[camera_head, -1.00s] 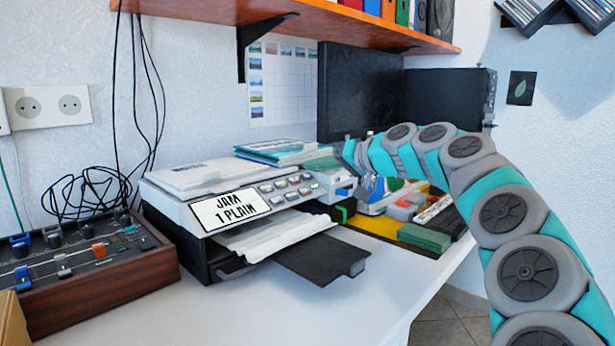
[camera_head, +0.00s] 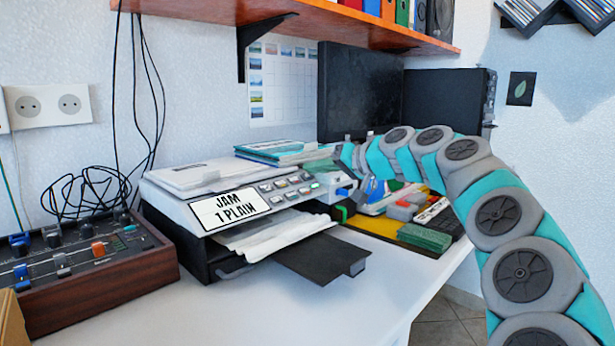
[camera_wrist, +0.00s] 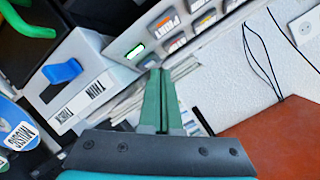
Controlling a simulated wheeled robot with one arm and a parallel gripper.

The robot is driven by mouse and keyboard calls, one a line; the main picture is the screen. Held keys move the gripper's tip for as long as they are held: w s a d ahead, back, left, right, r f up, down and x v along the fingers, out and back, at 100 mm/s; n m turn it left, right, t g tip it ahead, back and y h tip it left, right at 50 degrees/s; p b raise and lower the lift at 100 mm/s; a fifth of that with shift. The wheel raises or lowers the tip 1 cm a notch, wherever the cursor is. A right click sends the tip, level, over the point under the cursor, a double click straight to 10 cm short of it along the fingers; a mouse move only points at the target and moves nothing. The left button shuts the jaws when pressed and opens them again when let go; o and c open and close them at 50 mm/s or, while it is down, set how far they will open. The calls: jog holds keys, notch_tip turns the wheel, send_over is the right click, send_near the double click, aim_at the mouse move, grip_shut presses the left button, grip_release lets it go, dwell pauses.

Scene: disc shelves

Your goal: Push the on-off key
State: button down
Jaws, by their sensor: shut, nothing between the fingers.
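The printer (camera_head: 215,235) stands on the white desk, with a key panel beside its display reading "JAM 1 PLAIN". A small key lit green (camera_head: 315,185) is at the panel's right end. My gripper (camera_wrist: 157,73) has green fingers, closed together and empty. In the wrist view its tips appear just below and right of the green-lit key; contact cannot be told. In the head view my gripper is hard to make out near the printer's right end.
A white box with a blue lever (camera_wrist: 62,71) is left of my fingers in the wrist view. Papers and books (camera_head: 275,150) lie on the printer. A mixer (camera_head: 90,265) stands left. Bare desk (camera_head: 340,310) lies in front.

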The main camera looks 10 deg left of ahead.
jog(key=shift+w+a+f, duration=0.1)
jog(key=shift+a+f, duration=0.05)
jog(key=shift+f, duration=0.25)
dwell(0.4)
jog(key=shift+r, duration=0.15)
jog(key=shift+s+d+r, duration=0.25)
jog(key=shift+d+r, duration=0.1)
jog(key=shift+r, duration=0.35)
jog(key=shift+s+d+r+p, duration=0.35)
jog(key=shift+r+p, duration=0.1)
jog(key=shift+r, duration=0.4)
jog(key=shift+s+d+r+p, duration=0.25)
jog(key=shift+d+r+p, duration=0.15)
jog(key=shift+r, duration=0.5)
jog(key=shift+s+d+r+p, duration=0.35)
jog(key=shift+r+p, duration=0.1)
jog(key=shift+r, duration=0.4)
